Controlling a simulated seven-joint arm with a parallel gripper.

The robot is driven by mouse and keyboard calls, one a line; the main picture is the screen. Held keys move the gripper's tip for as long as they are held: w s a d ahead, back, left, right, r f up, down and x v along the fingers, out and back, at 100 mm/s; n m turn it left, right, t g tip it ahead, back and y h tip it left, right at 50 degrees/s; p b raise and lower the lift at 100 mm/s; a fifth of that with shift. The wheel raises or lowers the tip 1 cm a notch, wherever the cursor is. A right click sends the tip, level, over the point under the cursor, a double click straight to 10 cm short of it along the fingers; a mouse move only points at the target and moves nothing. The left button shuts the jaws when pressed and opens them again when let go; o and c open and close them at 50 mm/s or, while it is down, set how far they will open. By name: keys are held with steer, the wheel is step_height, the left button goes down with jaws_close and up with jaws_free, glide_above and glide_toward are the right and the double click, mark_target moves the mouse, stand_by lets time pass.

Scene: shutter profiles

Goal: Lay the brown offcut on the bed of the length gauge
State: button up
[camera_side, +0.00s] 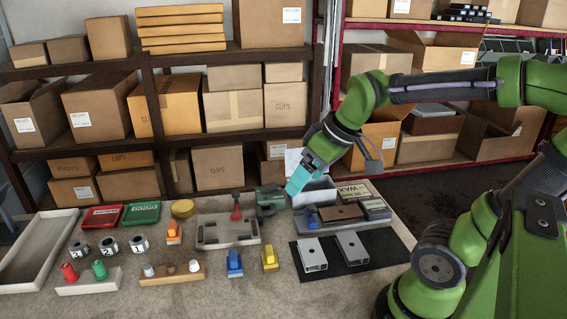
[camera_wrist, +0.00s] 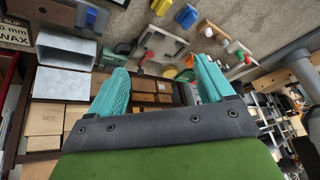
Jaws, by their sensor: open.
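The brown offcut (camera_side: 338,213) is a short, flat brown piece with a dark opening. In the side view it appears to lie on a low grey bed, which I take for the length gauge (camera_side: 299,227), beside a blue block (camera_side: 311,216). Whether it rests fully on the bed is too small to tell. In the wrist view, brown (camera_wrist: 60,12) and blue (camera_wrist: 92,16) parts show at the top left edge. My gripper (camera_side: 297,187) has teal fingers, spread and empty in the wrist view (camera_wrist: 160,66). It hangs above and left of the offcut.
A grey open bin (camera_side: 318,190) and a WAX box (camera_side: 355,190) stand behind the offcut. Two grey profiles (camera_side: 311,255) (camera_side: 352,248) lie on a black mat (camera_side: 386,239) in front. A slotted grey tray (camera_side: 210,243) and a green tool (camera_side: 270,199) are to the left.

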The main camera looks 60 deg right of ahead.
steer(key=s+a+r+m+t+y, duration=0.1)
steer(key=s+a+m, duration=0.2)
steer(key=a, duration=0.2)
steer(key=shift+s+m+t, duration=0.15)
steer(key=shift+m+t, duration=0.15)
